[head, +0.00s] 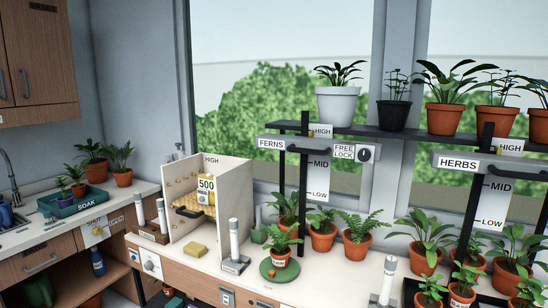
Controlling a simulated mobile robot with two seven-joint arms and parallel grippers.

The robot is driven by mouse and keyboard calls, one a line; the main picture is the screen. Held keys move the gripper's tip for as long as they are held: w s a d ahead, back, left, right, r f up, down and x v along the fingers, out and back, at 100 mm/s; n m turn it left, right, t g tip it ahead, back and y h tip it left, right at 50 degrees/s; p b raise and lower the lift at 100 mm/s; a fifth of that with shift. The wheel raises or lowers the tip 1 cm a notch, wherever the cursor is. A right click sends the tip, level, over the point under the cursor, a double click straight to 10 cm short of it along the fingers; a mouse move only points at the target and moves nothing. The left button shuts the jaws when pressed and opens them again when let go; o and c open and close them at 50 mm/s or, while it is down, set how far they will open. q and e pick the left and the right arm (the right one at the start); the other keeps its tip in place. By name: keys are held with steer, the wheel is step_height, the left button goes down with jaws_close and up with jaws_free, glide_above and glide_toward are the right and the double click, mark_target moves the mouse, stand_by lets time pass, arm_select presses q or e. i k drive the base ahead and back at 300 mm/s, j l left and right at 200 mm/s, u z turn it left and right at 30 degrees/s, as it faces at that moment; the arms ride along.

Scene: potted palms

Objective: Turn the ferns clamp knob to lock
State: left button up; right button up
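The ferns clamp knob (365,155) is a small dark round knob at the right end of the grey ferns bar (309,150). A white FREE / LOCK label (343,151) sits just left of it. The knob is too small to tell which way it points. The bar carries a FERNS label (271,143) at its left end. It crosses a dark upright post between the HIGH label (320,131) and the MID label (318,163). Neither of my grippers is in view.
Potted plants stand on the counter below the bar, including a fern (358,240). A dark shelf (400,133) with more pots runs behind and above. A similar HERBS bar (500,164) is at right. A white open box (212,195) stands left.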

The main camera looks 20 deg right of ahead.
mark_target(364, 155)
steer(key=z, duration=1.3)
